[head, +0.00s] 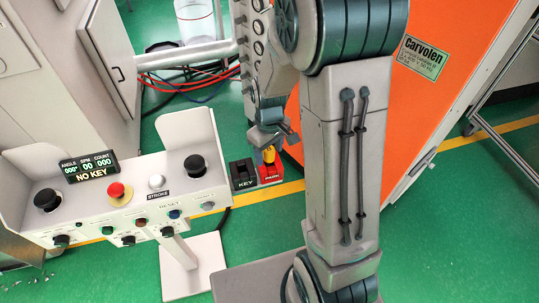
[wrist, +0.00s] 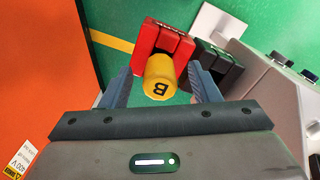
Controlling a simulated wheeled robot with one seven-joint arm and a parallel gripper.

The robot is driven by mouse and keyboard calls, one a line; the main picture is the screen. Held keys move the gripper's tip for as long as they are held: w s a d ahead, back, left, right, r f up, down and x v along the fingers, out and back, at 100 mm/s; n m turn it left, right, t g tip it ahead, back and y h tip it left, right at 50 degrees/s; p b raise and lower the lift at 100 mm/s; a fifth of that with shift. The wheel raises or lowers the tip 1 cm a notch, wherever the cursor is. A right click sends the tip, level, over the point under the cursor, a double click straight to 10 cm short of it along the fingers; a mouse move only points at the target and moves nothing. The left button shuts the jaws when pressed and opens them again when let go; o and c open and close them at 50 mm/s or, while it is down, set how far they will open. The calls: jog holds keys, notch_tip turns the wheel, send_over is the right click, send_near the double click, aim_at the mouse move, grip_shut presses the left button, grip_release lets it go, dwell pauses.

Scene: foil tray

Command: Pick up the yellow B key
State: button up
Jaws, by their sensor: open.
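The yellow B key (wrist: 160,76) shows in the wrist view as a yellow knob with a black letter B on its end. It sits at the red holder (wrist: 165,42), in front of its slotted block. My gripper (wrist: 160,90) is open, with one blue-grey finger on each side of the key; I cannot tell whether either touches it. In the head view the key (head: 269,155) is a small yellow patch just below my gripper (head: 268,138), above the red holder (head: 270,173). Part of the key is hidden by the gripper there.
A black holder marked KEY (head: 243,175) stands beside the red one. The control console (head: 130,205), with two black knobs, a red button and a display reading NO KEY, is at left. An orange cabinet (head: 430,110) stands at right. Green floor (head: 90,285) is around.

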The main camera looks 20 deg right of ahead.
jog(key=shift+f, duration=1.1)
jog(key=c, duration=1.1)
jog(key=shift+r, duration=0.15)
jog(key=shift+r, duration=0.55)
jog(key=r, duration=0.3)
jog(key=shift+s+r, duration=0.1)
jog(key=shift+s, duration=0.2)
jog(key=s+r+p, duration=0.4)
jog(key=s+r, duration=0.7)
jog(key=r, duration=0.1)
jog(key=shift+a, duration=0.2)
